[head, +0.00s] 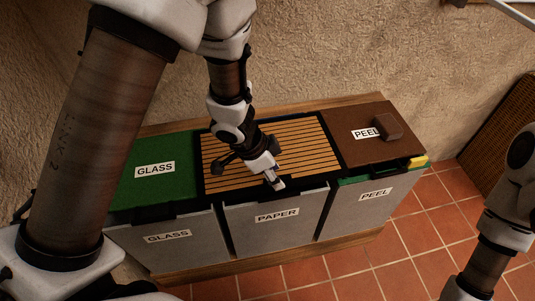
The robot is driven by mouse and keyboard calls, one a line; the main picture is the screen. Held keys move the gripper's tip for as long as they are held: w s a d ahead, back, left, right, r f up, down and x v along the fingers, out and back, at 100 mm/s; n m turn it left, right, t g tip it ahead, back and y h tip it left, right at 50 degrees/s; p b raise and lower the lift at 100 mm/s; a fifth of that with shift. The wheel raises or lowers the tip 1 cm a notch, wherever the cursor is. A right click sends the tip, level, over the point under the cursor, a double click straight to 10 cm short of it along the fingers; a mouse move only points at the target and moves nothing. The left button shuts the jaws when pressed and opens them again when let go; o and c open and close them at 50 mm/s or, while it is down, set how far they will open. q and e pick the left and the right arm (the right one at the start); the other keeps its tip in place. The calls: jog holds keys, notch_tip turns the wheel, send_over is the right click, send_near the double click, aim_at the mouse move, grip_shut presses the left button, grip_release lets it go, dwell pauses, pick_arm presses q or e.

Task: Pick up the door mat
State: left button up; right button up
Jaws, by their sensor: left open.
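A slatted wooden mat (300,136) with a dark border lies flat on top of the middle bin of a three-bin unit, and it looks like the door mat. My left gripper (274,181) reaches down over the mat's front part, near its front edge. It is open, and nothing shows between its fingers. Whether its tips touch the mat I cannot tell. My left wrist and gripper hide part of the slats. My right arm shows at the lower right, with its gripper out of the picture.
A green top (180,149) lies left of the mat, a brown top (363,119) right. A small brown block (387,127) and a yellow item (417,161) sit at the right end. A brown woven panel (500,128) leans against the wall. Tiled floor (420,232) is clear in front.

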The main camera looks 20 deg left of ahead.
pick_arm(q)
jog(key=x, duration=0.3)
jog(key=shift+a+b, duration=0.1)
jog(key=shift+b, duration=0.2)
jog(key=shift+r, duration=0.2)
grip_shut()
jog(key=shift+r, duration=0.1)
